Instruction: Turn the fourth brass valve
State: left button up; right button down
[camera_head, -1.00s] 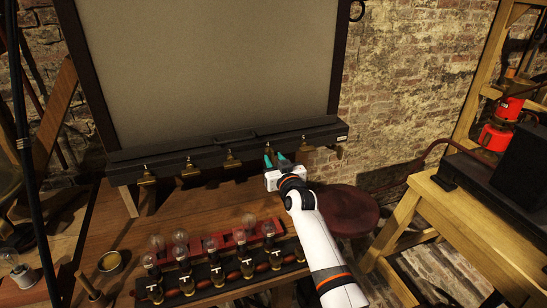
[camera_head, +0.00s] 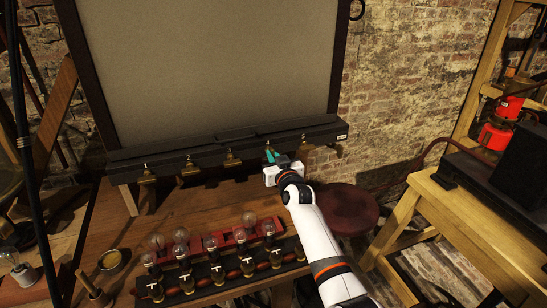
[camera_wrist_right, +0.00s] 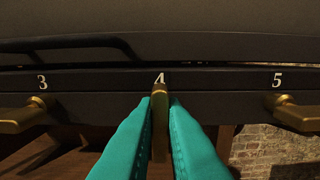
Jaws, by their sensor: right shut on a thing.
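The fourth brass valve (camera_wrist_right: 160,120) sits under the white number 4 in the right wrist view. My right gripper (camera_wrist_right: 160,110) has its teal fingers closed on either side of the valve's handle. The handle points toward the camera, down the middle of that view. In the head view my right gripper (camera_head: 271,156) is at the front of the dark valve bar (camera_head: 215,143) and mostly hides this valve. The third valve (camera_wrist_right: 22,115) and fifth valve (camera_wrist_right: 297,112) show to its left and right. My left gripper is not in view.
Bulbs stand in a dark rack (camera_head: 217,270) on the wooden table (camera_head: 125,215) below the bar. The first valve (camera_head: 147,176) and second valve (camera_head: 190,168) are farther left. A dark red round stool (camera_head: 346,208) is right of my right arm.

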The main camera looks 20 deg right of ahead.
jog(key=shift+m, duration=0.3)
jog(key=shift+d+f+m+b, duration=0.1)
jog(key=shift+m+b, duration=0.05)
jog(key=shift+m, duration=2.7)
jog(key=shift+d+f+m+b, duration=0.1)
jog(key=shift+m+b, duration=0.1)
jog(key=shift+m, duration=2.6)
jog(key=shift+d+f+m+b, duration=0.1)
jog(key=shift+m+b, duration=0.05)
jog(key=shift+m, duration=2.7)
jog(key=c, duration=1.5)
grip_release()
